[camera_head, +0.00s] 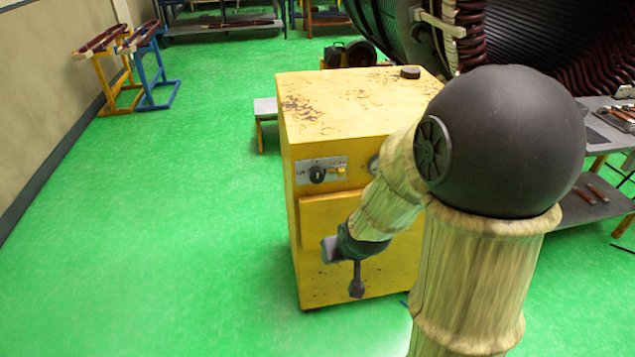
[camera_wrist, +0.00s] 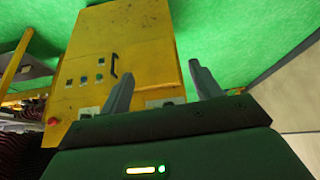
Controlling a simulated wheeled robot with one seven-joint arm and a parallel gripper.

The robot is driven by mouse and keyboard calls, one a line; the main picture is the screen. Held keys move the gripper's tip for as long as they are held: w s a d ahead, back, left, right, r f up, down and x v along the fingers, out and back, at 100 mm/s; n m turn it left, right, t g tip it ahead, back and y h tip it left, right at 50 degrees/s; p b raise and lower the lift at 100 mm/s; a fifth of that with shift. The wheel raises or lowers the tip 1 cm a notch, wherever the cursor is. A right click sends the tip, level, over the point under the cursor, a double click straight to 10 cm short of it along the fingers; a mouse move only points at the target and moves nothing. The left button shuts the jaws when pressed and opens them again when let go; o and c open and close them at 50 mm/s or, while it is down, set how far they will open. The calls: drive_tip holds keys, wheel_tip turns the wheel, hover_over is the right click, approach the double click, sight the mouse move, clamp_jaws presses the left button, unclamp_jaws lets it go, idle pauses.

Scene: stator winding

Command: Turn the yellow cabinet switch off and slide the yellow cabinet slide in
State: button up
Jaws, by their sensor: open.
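The yellow cabinet (camera_head: 345,120) stands in the middle of the head view. A grey plate (camera_head: 305,167) at the upper left of its front carries a black rotary switch (camera_head: 317,175) and a small yellow knob (camera_head: 340,170). The switch's setting is too small to tell. Below it is a raised yellow panel (camera_head: 325,212), partly hidden by my arm; I cannot tell whether it is the slide. My gripper (camera_wrist: 160,72) is open and empty, its two fingers apart before a yellow cabinet face (camera_wrist: 145,50) in the wrist view. That face bears several buttons and a black handle (camera_wrist: 114,65).
The big stator (camera_head: 400,25) stands behind the cabinet, and a grey workbench (camera_head: 595,105) with tools is at right. Green floor (camera_head: 160,220) is clear at left, along the wall. Blue and yellow stands (camera_head: 155,80) are at the far left.

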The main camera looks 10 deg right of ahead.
drive_tip(key=w+f+t+b, duration=0.2)
drive_tip(key=w+t, duration=0.4)
drive_tip(key=w, duration=0.1)
drive_tip(key=w+f+t+b, duration=0.3)
drive_tip(key=w+t, duration=0.3)
drive_tip(key=w, duration=0.1)
drive_tip(key=shift+w+d+m, duration=0.15)
drive_tip(key=shift+w+m, duration=0.05)
drive_tip(key=shift+m, duration=0.2)
